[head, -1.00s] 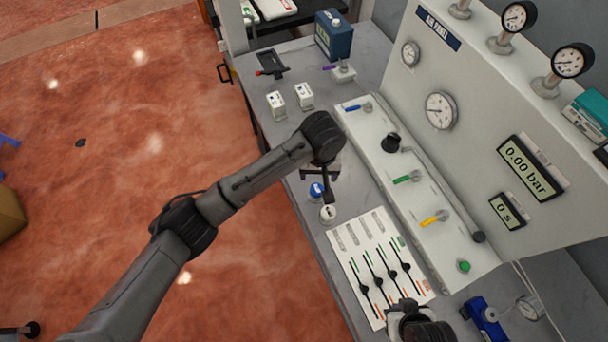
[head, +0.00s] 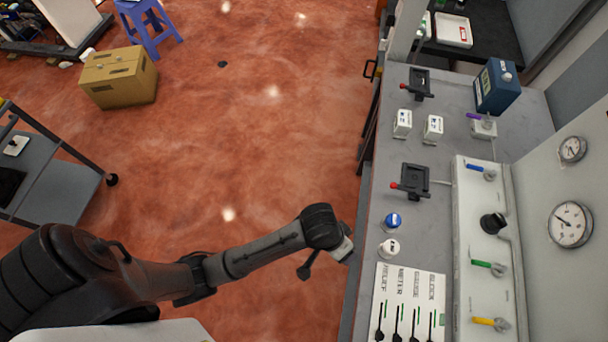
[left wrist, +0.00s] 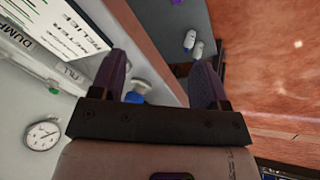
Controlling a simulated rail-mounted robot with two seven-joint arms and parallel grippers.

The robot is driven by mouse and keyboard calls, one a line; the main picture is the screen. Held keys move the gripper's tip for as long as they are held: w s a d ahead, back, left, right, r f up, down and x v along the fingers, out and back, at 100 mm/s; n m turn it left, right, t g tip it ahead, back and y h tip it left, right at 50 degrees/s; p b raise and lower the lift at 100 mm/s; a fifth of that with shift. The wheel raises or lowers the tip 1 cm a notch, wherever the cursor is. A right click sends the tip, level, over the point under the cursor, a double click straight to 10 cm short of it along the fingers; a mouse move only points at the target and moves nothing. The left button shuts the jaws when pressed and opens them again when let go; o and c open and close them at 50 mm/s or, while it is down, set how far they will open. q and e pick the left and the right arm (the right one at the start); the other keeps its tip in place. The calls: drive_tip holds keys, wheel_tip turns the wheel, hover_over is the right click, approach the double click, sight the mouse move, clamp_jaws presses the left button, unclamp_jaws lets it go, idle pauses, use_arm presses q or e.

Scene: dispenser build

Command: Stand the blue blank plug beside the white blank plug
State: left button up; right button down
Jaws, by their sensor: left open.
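The blue blank plug (head: 393,221) stands on the grey bench near its left edge in the head view. The white blank plug (head: 390,248) stands just nearer than it, with a small gap between them. My left gripper (head: 308,269) is open and empty, left of both plugs and out past the bench edge. In the left wrist view its fingers (left wrist: 162,82) are spread apart, and a blue cap (left wrist: 134,97) with a pale part shows beyond them, partly hidden by the gripper body. My right gripper is out of view.
A labelled white card (head: 410,290) with dark sliders lies nearer than the plugs. A black holder with a red knob (head: 412,181) lies beyond them. Two white blocks (head: 402,124) stand farther back. The valve panel (head: 465,240) bounds the bench on the right.

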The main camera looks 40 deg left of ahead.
use_arm(q)
drive_tip(key=s+a+t+y, duration=0.1)
drive_tip(key=s+a+y, duration=0.2)
drive_tip(key=s+a, duration=1.1)
drive_tip(key=shift+a+r+t, duration=0.25)
drive_tip(key=shift+a+t, duration=0.05)
drive_tip(key=shift+a, duration=0.25)
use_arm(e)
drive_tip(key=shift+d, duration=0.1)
use_arm(q)
wheel_tip(320, 180, up, 20)
drive_tip(key=p, duration=2)
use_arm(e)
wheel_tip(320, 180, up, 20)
use_arm(q)
drive_tip(key=shift+r, duration=0.1)
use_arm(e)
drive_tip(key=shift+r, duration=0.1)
